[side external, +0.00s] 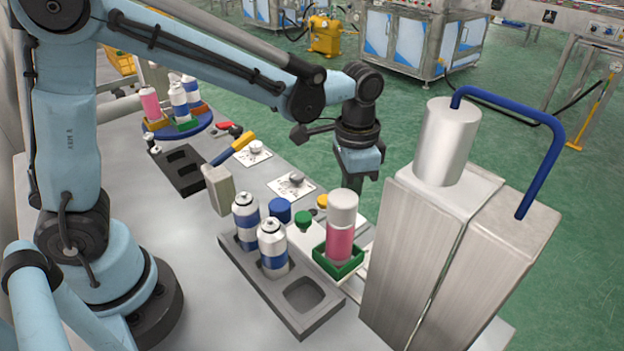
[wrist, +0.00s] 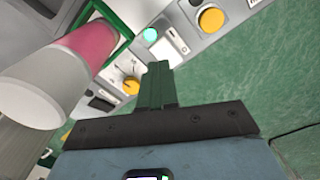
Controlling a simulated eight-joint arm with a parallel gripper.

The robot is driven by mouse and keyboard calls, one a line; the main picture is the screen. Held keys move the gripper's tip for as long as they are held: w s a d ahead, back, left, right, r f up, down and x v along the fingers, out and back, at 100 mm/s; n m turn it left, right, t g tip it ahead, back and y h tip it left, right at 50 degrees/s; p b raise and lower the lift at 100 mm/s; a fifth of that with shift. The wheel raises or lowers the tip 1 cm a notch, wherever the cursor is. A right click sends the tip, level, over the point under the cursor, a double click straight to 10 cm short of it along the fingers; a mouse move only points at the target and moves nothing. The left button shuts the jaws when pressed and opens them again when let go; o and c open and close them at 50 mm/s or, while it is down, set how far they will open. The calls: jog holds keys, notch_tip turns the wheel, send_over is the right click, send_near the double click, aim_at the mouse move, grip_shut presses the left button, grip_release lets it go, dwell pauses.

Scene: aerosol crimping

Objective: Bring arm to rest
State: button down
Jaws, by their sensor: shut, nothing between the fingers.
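My gripper (side external: 357,184) hangs from the arm over the far edge of the bench, behind a pink can as the side external view sees it. Its fingertips are partly hidden there. In the wrist view the green fingers (wrist: 157,82) are pressed together with nothing between them. The pink can (side external: 340,243) with a pale cap stands upright in a green square holder (side external: 345,269). The can also shows at the left of the wrist view (wrist: 90,45), apart from the fingers.
A steel press (side external: 425,260) with a blue bent handle (side external: 545,160) stands right of the gripper. A grey tray (side external: 318,318) holds two blue-and-white cans (side external: 273,247) and has an empty pocket. A blue turntable (side external: 185,132) with several cans stands at the back left.

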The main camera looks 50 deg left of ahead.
jog(key=shift+r, duration=0.55)
jog(key=s+a+r+n+t, duration=0.4)
jog(key=s+a+n+t, duration=0.2)
jog(key=s+a, duration=0.3)
jog(key=shift+a+r+t, duration=0.3)
jog(key=shift+a+t, duration=0.3)
jog(key=shift+a, duration=0.15)
